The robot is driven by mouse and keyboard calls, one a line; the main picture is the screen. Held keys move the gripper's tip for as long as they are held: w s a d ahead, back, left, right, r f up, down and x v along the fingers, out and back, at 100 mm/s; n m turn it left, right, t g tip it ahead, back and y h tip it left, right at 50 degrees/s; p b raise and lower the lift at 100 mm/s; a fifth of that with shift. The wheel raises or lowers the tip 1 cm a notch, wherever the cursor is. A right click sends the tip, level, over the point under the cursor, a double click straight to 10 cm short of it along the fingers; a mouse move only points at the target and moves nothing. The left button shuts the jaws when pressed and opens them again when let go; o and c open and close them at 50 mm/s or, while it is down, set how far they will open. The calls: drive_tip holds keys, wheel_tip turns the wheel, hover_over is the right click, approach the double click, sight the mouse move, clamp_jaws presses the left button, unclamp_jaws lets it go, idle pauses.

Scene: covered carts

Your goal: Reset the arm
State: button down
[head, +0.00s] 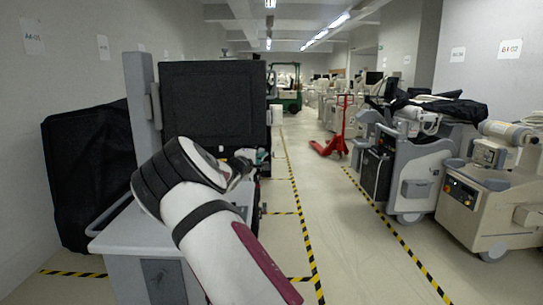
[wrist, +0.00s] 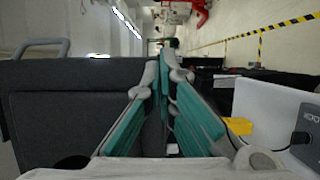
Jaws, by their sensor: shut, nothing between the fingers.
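My arm reaches up from the bottom of the head view and bends at a dark-banded joint in front of a grey cart (head: 150,237). My gripper (head: 258,156) shows only in part, past the wrist, near the lower right corner of the cart's black screen panel (head: 213,103). In the wrist view my gripper (wrist: 164,68) has its teal-padded fingers together at the tips, with nothing held. A dark panel (wrist: 65,115) fills the left of that view, close beside the fingers. Whether they touch it I cannot tell.
A black-covered item (head: 90,175) stands at the left wall. Grey machine carts (head: 415,175) line the right side, with a red pallet jack (head: 335,140) and a green forklift (head: 288,100) farther back. The floor aisle (head: 335,230) between striped tape lines is clear. A white box (wrist: 270,115) is right of the fingers.

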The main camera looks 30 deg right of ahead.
drive_tip(key=shift+s+d+p, duration=0.2)
drive_tip(key=shift+s, duration=0.6)
drive_tip(key=shift+s+d+p, duration=0.15)
drive_tip(key=shift+s, duration=0.7)
drive_tip(key=shift+s+d+p, duration=0.2)
drive_tip(key=shift+s, duration=0.6)
